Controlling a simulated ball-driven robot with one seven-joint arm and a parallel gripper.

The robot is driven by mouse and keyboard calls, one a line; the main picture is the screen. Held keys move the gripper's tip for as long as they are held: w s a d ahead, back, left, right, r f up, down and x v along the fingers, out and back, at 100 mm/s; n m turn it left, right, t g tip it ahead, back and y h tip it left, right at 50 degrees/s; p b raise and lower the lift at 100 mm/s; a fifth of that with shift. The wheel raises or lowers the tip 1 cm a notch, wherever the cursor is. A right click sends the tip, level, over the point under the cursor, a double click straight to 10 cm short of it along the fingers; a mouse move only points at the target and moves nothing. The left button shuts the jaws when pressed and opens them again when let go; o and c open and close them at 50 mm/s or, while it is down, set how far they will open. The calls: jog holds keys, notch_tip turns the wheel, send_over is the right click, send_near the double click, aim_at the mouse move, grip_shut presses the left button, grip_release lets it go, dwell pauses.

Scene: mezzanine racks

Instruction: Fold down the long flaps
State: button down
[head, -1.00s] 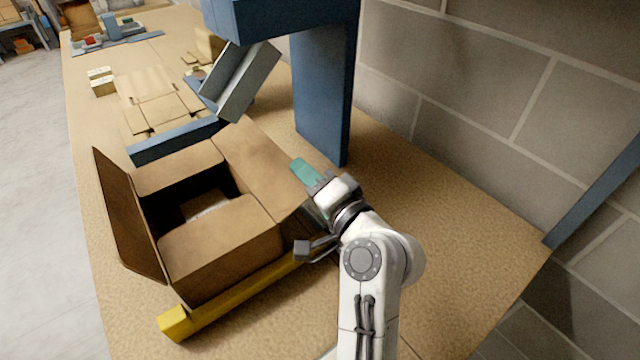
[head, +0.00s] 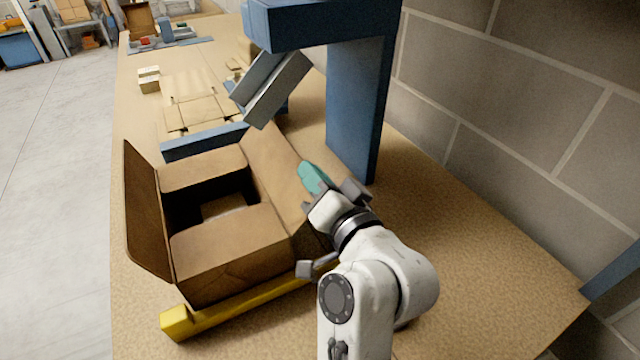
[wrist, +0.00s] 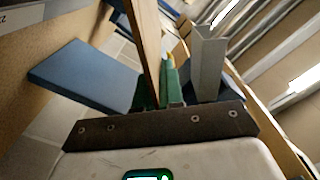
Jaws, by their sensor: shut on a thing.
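An open cardboard box (head: 230,262) stands on the bench. Its two short flaps, the far one (head: 203,168) and the near one (head: 228,238), are folded inward, with a dark gap between them. The left long flap (head: 142,212) stands up along the left side. The right long flap (head: 272,170) is raised and tilted outward. My gripper (head: 312,178), with teal fingers, is at this flap's outer edge. In the wrist view, the green fingers (wrist: 160,85) are shut on the flap (wrist: 146,40), which runs up between them.
A yellow bar (head: 235,308) lies along the box's near side, a blue bar (head: 205,141) beyond its far side. A blue post (head: 352,110) with a tilted grey channel (head: 277,90) stands close behind the right flap. Flat cardboard (head: 200,105) lies farther back. Bench at right is clear.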

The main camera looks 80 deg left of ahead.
jog(key=shift+s+d+r+n+b, duration=0.1)
jog(key=shift+s+r+n+b, duration=0.2)
jog(key=shift+n, duration=0.25)
jog(key=shift+s+d+r+n+b, duration=0.1)
jog(key=shift+s+r+n+b, duration=0.15)
jog(key=shift+n, duration=0.3)
jog(key=shift+s, duration=0.1)
jog(key=c, duration=1.3)
grip_release()
jog(key=shift+c, duration=0.2)
jog(key=b+v, duration=0.1)
jog(key=v, duration=0.9)
jog(key=shift+d, duration=0.35)
